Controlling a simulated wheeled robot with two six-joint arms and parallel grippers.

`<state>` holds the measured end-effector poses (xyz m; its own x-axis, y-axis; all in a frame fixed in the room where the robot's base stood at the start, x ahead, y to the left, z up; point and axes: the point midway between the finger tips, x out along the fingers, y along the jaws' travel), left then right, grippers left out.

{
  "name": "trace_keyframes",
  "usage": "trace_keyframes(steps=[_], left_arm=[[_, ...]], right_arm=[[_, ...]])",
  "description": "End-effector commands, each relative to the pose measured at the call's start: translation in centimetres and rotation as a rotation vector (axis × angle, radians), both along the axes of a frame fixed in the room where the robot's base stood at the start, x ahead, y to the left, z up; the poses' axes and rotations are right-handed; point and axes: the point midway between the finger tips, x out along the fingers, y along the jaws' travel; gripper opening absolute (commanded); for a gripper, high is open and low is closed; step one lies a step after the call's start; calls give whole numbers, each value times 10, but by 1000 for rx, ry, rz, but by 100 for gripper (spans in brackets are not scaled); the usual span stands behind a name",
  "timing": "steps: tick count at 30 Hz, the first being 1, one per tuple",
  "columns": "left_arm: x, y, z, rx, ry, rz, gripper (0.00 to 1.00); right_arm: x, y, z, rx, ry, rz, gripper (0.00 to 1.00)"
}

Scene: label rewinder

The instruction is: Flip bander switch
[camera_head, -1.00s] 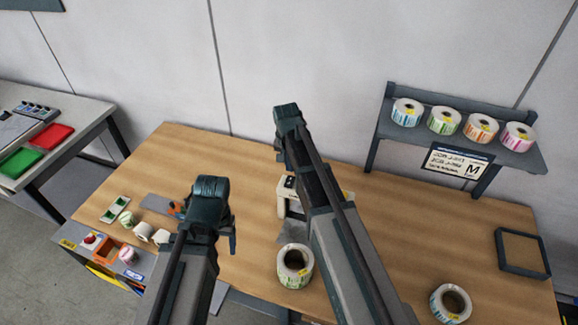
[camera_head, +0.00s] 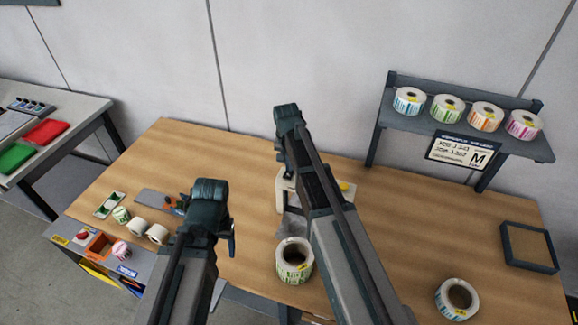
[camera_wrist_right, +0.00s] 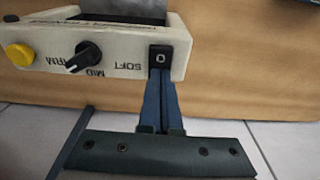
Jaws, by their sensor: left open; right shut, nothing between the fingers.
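The bander is a cream-coloured machine (camera_head: 284,200) on the table, mostly hidden behind my right arm in the head view. In the right wrist view its panel (camera_wrist_right: 118,66) shows a black switch (camera_wrist_right: 160,58) marked O, a black knob (camera_wrist_right: 88,56) and a yellow button (camera_wrist_right: 19,54). My right gripper (camera_wrist_right: 161,75) is shut and empty, its blue fingertips at the lower edge of the switch; I cannot tell whether they touch it. In the head view its fingertips are hidden. My left gripper (camera_head: 210,212) is open and empty, left of the bander.
A label roll (camera_head: 294,262) stands just in front of the bander, and another (camera_head: 456,298) at the front right. Several rolls sit on a rear shelf (camera_head: 540,150). An empty dark frame (camera_head: 529,246) lies at right. Small rolls (camera_head: 145,230) lie at left.

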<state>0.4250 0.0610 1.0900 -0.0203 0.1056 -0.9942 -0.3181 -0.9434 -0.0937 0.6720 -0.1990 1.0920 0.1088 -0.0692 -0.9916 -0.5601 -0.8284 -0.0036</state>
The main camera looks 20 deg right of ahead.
Motion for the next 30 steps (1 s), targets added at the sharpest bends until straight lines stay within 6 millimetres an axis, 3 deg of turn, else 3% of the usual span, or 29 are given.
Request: trace_keyframes(steps=[18, 30], left_arm=[[0, 0, -2, 0, 0, 0, 68], [0, 0, -2, 0, 0, 1, 68]], right_arm=[[-21, 12, -3, 8, 13, 2, 0], [-23, 14, -2, 8, 13, 4, 0]])
